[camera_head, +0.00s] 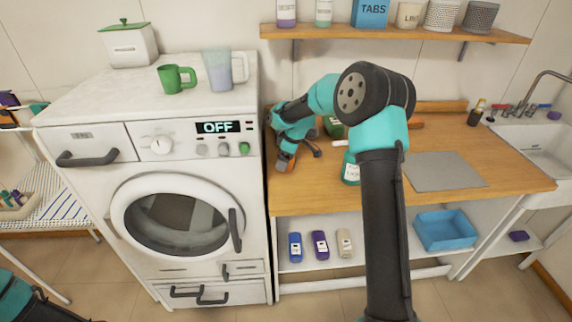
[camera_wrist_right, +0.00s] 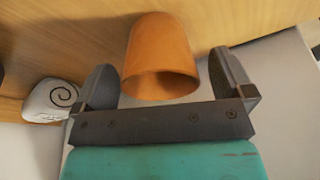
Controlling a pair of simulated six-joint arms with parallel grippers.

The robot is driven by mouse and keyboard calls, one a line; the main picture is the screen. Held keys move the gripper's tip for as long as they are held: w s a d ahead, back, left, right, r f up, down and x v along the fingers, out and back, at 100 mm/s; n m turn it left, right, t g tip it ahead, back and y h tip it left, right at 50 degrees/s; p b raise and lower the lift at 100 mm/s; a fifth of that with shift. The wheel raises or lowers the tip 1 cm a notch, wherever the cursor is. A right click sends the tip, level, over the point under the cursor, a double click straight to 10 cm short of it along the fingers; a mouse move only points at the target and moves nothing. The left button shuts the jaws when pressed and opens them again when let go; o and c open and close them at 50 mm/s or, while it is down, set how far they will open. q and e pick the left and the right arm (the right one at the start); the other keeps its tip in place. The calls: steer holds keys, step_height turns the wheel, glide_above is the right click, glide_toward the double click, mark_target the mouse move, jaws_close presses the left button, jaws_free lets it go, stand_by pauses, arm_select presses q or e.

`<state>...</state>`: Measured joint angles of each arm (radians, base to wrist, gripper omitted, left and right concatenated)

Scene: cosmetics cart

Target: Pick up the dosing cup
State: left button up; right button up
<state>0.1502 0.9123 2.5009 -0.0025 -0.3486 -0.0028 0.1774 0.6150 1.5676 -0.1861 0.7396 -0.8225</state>
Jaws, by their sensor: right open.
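An orange cup (camera_wrist_right: 162,50), which looks like the dosing cup, shows in the right wrist view. My right gripper (camera_wrist_right: 162,78) is open around or just in front of the cup; the exact depth is unclear. In the head view my right arm hides part of the worktop. My left gripper is out of view.
The washing machine (camera_head: 150,225) rises left of the wooden worktop (camera_head: 450,160). A white object with a black spiral (camera_wrist_right: 50,100) lies beside the left finger. A teal bottle (camera_head: 351,172) stands near my forearm. A grey mat (camera_head: 445,170) lies right.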

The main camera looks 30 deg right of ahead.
steer(key=c, duration=1)
steer(key=shift+o, duration=0.2)
steer(key=shift+r, duration=0.1)
steer(key=shift+r, duration=0.45)
step_height(320, 180, up, 3)
steer(key=shift+f, duration=0.2)
steer(key=s+a+r, duration=0.1)
steer(key=s+a, duration=0.7)
steer(key=s, duration=0.5)
steer(key=shift+s+a+r, duration=0.2)
steer(key=shift+s, duration=0.1)
